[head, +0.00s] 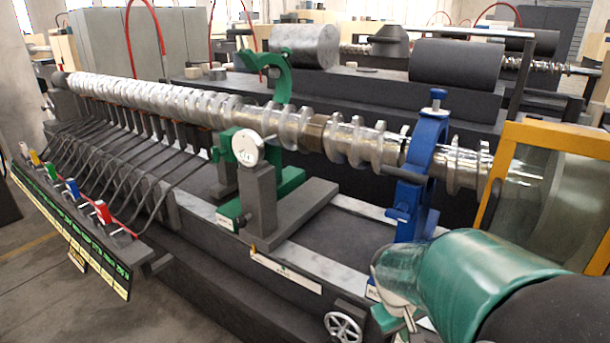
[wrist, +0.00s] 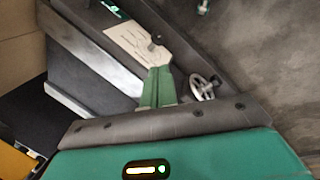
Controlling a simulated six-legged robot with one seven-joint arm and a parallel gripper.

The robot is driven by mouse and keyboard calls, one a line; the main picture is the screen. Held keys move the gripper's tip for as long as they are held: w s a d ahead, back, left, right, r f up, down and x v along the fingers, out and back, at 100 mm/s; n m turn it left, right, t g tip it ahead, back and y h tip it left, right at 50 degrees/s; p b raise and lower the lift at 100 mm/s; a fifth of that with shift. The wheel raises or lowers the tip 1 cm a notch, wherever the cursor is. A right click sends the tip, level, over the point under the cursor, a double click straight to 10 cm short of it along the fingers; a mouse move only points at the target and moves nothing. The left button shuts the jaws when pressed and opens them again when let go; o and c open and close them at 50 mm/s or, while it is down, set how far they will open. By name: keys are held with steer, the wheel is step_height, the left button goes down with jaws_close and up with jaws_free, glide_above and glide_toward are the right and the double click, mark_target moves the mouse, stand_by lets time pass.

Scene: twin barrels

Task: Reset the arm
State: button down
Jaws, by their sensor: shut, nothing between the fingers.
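My gripper (wrist: 157,86) shows in the wrist view as two narrow green fingers close together, beyond the dark bolted bar and green housing of my wrist. The fingers are shut, with nothing seen between them. A pale plate of the machine lies behind their tips; I cannot tell whether they touch it. In the head view my green and dark arm reaches in from the lower right, in front of the machine's right end. The fingertips cannot be made out clearly there.
A yellow-framed guard (head: 555,137) stands close behind my arm. A handwheel (head: 343,327) sits low at the front. Bare floor (head: 215,315) shows at lower left.

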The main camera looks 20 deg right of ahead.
steer(key=a+r+t+y, duration=0.1)
steer(key=a+r+t, duration=0.1)
steer(key=a+r, duration=0.2)
steer(key=a+r+n+t+y, duration=0.1)
steer(key=a+r, duration=0.4)
steer(key=a, duration=0.6)
steer(key=w+a+r+t+y, duration=0.1)
steer(key=a+r+t, duration=0.2)
steer(key=a+r, duration=0.2)
steer(key=a, duration=0.3)
steer(key=shift+a+r+n, duration=0.2)
steer(key=shift+r+n, duration=0.05)
steer(key=shift+n, duration=0.05)
